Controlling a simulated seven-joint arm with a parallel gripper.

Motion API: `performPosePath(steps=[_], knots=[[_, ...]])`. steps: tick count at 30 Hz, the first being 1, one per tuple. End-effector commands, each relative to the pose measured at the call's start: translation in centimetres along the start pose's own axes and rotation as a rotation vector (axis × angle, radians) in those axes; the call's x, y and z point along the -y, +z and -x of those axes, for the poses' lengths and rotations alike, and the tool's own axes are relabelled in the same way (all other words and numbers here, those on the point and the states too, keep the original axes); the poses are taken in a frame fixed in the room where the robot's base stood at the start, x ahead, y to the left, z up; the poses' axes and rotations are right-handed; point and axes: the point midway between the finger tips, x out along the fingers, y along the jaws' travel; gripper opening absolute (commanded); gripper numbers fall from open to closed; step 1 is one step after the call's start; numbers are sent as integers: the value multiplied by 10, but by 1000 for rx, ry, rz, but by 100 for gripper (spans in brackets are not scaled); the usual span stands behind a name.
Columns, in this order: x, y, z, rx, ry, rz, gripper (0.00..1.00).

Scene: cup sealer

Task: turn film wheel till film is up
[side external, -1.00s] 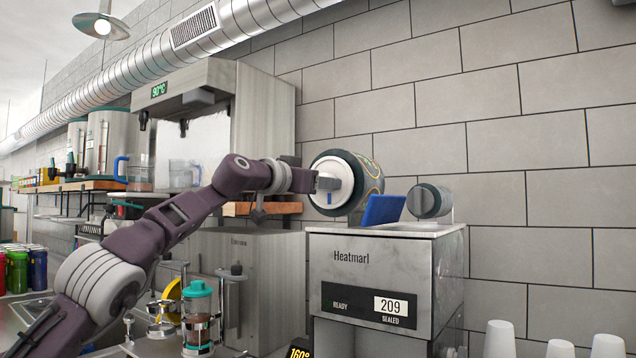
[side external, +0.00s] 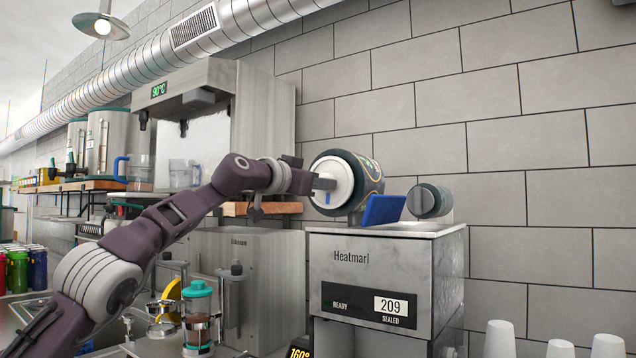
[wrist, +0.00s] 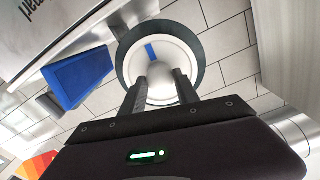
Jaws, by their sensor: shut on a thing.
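The film wheel (side external: 333,183) is a large roll with a white end disc and dark patterned film, on top of the sealer (side external: 385,285). The disc has a short blue mark, low on it in the side view. My gripper (side external: 325,184) is shut on the hub at the disc's middle. In the wrist view, my gripper's two dark fingers (wrist: 161,88) sit on either side of the pale round hub (wrist: 161,76) of the wheel (wrist: 190,45). The sealer's display reads READY and 209 SEALED. The film's free end cannot be made out.
A blue tilted panel (side external: 384,209) stands close to the wheel's right, with a smaller grey roll (side external: 429,201) beyond it. A wooden shelf (side external: 262,208) is at the left. White cups (side external: 500,340) stand at lower right. The tiled wall is behind.

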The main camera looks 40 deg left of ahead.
Motion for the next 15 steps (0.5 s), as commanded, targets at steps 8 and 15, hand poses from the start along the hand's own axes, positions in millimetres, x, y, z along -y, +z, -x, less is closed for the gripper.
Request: performPosePath(steps=[8, 15], knots=[[1, -2, 0, 0, -1, -231, 0], [1, -1, 0, 5, -2, -460, 0]])
